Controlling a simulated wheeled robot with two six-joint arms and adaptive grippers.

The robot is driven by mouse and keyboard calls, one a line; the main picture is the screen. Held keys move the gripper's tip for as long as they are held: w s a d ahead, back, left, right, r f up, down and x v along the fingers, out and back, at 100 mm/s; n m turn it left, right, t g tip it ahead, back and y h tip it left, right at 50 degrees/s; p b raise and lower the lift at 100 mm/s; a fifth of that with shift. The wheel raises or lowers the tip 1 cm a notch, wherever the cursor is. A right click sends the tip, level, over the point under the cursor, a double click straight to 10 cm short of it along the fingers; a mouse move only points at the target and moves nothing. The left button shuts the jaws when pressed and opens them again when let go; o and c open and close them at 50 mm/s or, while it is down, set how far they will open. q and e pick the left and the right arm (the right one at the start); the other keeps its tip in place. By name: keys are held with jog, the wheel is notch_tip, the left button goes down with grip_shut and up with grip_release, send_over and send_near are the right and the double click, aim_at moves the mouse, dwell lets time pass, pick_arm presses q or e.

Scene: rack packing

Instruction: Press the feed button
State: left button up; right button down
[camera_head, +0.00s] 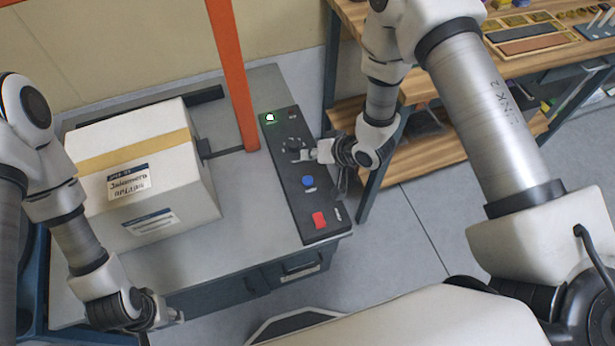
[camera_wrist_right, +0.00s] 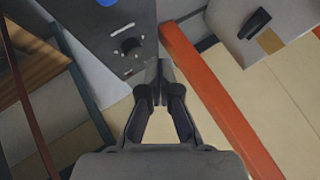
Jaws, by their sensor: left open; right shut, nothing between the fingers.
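A black control panel (camera_head: 302,207) lies along the right side of the grey table. My left gripper (camera_head: 177,316) is open at the table's front.
A white carton (camera_head: 190,200) with yellow tape sits on the grey table (camera_head: 235,215), left of the panel. A wooden bench (camera_head: 415,90) with trays stands at the right, behind my right arm.

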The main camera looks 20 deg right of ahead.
jog(key=b, duration=0.6)
send_over(310, 181)
notch_tip(310, 181, down, 7)
jog(key=shift+f, duration=0.15)
jog(key=shift+f+b, duration=0.45)
jog(key=shift+f, duration=0.2)
dwell(0.4)
jog(key=shift+f, duration=0.4)
